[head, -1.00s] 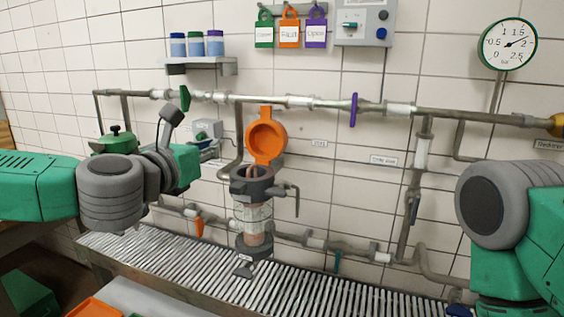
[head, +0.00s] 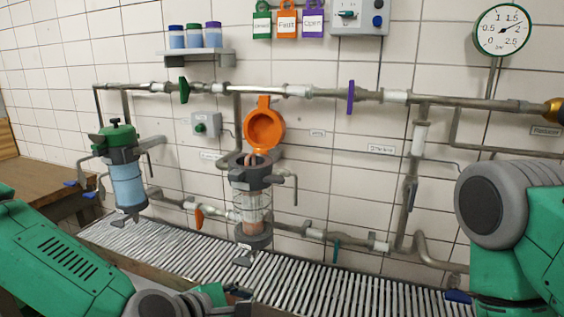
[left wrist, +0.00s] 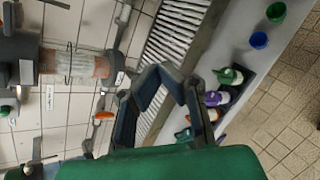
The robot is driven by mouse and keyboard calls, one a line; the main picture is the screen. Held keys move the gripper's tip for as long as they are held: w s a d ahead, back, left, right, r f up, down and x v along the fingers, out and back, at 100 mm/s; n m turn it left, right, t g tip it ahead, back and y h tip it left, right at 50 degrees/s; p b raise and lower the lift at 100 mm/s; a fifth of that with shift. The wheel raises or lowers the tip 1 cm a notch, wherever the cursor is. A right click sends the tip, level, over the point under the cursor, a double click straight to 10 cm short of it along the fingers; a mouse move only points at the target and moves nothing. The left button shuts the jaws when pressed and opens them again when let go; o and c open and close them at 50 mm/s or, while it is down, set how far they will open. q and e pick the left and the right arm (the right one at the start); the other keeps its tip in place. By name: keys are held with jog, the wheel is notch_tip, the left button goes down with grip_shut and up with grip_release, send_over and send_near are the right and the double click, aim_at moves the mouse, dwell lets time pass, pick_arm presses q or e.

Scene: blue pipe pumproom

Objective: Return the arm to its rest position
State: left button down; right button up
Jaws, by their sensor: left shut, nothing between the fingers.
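My left arm (head: 65,265) lies low along the bottom left of the head view, its wrist at the bottom edge. My left gripper (head: 238,297) is only partly visible there, low in front of the grating. In the left wrist view the left gripper's fingers (left wrist: 160,76) come together at the tips with nothing between them. It touches nothing that I can see. My right arm (head: 510,225) shows at the right edge of the head view; its gripper is out of view.
A filter housing with a green lid (head: 118,135) and an open one with a raised orange lid (head: 264,128) stand at the wall pipes. A slatted grating (head: 300,285) runs below. Several capped bottles (left wrist: 217,97) and cups (left wrist: 258,40) show in the left wrist view.

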pick_arm(q)
jog(key=s+a+f+m+g+y+b, duration=0.1)
jog(key=s+a+f+m+g, duration=0.3)
jog(key=s+f, duration=0.5)
jog(key=s+a+f+m+g+y+b, duration=0.1)
jog(key=s+a+f+m+y+b, duration=0.1)
jog(key=s+f+m, duration=0.75)
jog(key=s+a+f+m+g+y+b, duration=0.1)
jog(key=s+a+f+m+g+y, duration=0.1)
jog(key=a, duration=0.5)
jog(key=s+a+f+m+g+y+b, duration=0.1)
jog(key=s+a+f+m+g, duration=0.1)
jog(key=s+a+f+m, duration=0.2)
jog(key=s+a+f, duration=0.3)
jog(key=s, duration=0.1)
jog(key=shift+a+f+m+y, duration=0.3)
jog(key=shift+m+y, duration=0.05)
jog(key=shift+y, duration=0.05)
jog(key=shift+w, duration=0.15)
